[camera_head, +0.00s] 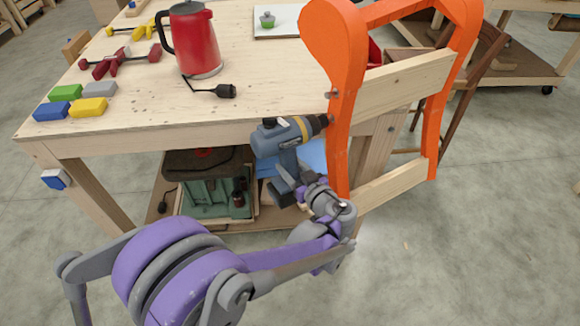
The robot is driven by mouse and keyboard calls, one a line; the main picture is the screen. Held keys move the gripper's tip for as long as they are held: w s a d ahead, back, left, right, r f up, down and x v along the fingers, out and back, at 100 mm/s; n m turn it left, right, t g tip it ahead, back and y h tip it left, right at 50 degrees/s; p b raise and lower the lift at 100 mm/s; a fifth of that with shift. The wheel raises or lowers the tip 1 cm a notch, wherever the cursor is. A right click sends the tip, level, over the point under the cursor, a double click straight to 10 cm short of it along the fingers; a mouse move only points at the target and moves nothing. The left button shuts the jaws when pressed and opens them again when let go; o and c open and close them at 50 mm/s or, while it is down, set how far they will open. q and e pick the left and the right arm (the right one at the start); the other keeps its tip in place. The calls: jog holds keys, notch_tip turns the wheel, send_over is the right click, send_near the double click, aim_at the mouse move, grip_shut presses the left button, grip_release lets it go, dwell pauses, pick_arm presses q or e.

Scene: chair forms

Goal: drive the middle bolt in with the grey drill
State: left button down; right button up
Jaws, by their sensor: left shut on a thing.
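The grey drill (277,138) has a yellow ring and a dark chuck that points right. My left gripper (299,184) is shut on the drill's handle, below its body. The chuck's tip is at the near side of the orange chair frame (342,75); I cannot tell whether it touches. Pale wooden rails (403,83) join the two orange sides. My right gripper is not in view.
The wooden workbench (130,130) stands behind the drill, with a red kettle (192,40), a black plug (226,91), coloured blocks (89,107) and clamps (119,62) on it.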

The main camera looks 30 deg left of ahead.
pick_arm(q)
jog(key=shift+w+d, duration=0.4)
jog(key=shift+w, duration=0.2)
dwell(1.5)
jog(key=shift+s+a, duration=0.1)
jog(key=shift+s+a+p, duration=0.2)
jog(key=shift+s+a, duration=0.65)
jog(key=shift+s, duration=0.35)
jog(key=shift+s+a+p, duration=0.15)
jog(key=shift+s+a, duration=0.7)
jog(key=shift+s, duration=0.3)
jog(key=shift+w, duration=0.1)
